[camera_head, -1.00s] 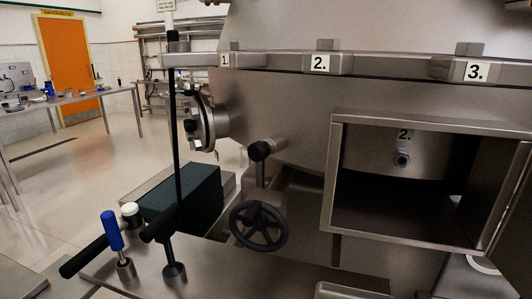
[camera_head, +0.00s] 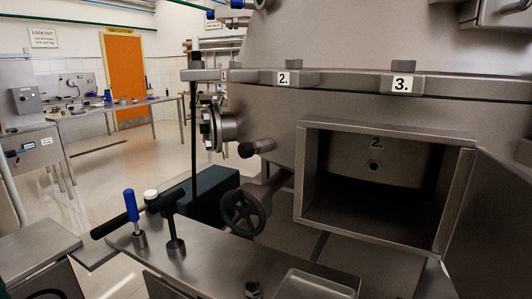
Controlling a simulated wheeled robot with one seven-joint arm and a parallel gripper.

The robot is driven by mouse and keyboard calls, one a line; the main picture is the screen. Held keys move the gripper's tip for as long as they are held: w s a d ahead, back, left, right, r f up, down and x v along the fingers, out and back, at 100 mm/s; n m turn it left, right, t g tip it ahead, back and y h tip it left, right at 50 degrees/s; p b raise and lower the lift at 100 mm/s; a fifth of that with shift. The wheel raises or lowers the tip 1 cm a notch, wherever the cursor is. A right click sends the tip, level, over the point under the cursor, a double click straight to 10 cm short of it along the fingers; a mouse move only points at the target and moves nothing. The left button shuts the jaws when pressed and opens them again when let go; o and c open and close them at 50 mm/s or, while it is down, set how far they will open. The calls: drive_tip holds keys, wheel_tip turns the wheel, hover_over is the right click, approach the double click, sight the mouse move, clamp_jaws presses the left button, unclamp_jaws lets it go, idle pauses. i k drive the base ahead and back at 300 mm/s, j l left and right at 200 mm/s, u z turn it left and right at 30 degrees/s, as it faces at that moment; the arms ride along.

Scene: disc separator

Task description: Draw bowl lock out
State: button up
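A steel pin with a black knob (camera_head: 247,149) sticks out of the lower side of the separator frame (camera_head: 265,122), to the left of an open box-shaped housing. It may be the bowl lock, but no label shows this. A black handwheel (camera_head: 243,212) sits below it. Inside the open housing (camera_head: 308,177) is a round fitting (camera_head: 375,166) under a label "2.". My gripper is not in view.
The housing's door (camera_head: 492,215) stands open at the right. A blue-handled tool (camera_head: 131,206) and a black T-handled tool (camera_head: 171,228) stand upright on the steel bench in front. Open floor (camera_head: 130,175) lies at left, before a back table (camera_head: 118,108) and an orange door (camera_head: 126,75).

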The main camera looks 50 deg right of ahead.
sight(246, 150)
drive_tip(key=j+z, duration=0.2)
drive_tip(key=z, duration=1.15)
drive_tip(key=k+l, duration=0.05)
